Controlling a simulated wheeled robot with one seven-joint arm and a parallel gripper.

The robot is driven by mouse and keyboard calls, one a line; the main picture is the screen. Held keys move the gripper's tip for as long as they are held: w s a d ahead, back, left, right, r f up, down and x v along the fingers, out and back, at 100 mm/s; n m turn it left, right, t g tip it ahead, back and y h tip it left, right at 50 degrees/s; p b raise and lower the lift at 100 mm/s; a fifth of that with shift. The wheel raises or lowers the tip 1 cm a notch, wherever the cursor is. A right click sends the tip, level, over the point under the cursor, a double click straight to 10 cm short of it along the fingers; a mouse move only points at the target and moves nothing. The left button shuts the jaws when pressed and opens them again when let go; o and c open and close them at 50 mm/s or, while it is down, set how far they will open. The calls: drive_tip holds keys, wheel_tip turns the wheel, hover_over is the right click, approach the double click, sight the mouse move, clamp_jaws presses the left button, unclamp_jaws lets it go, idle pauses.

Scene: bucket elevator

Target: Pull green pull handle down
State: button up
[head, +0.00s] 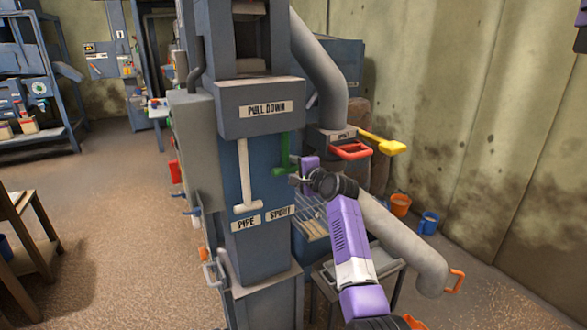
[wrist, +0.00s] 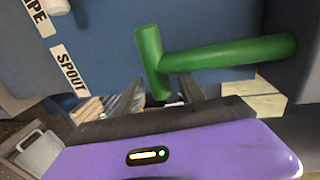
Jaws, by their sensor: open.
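The green pull handle (head: 285,152) hangs on the blue panel under the "PULL DOWN" sign (head: 265,108), right of a white pull handle (head: 243,175). In the wrist view the green handle (wrist: 230,52) is T-shaped, with its stem running right and its crossbar at the left. My gripper (head: 294,180) is at the lower end of the green handle in the head view and partly hides it. In the wrist view my open gripper (wrist: 161,80) has one finger on each side of the crossbar's near end. I cannot tell whether either finger touches it.
Labels "PIPE" (head: 246,224) and "SPOUT" (head: 280,212) sit below the handles. A red handle (head: 350,151) and a yellow handle (head: 384,142) stick out to the right. A grey pipe (head: 405,245) slopes down behind my arm. Open floor lies at the left.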

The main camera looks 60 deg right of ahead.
clamp_jaws()
drive_tip(key=shift+f, duration=0.1)
idle(1.4)
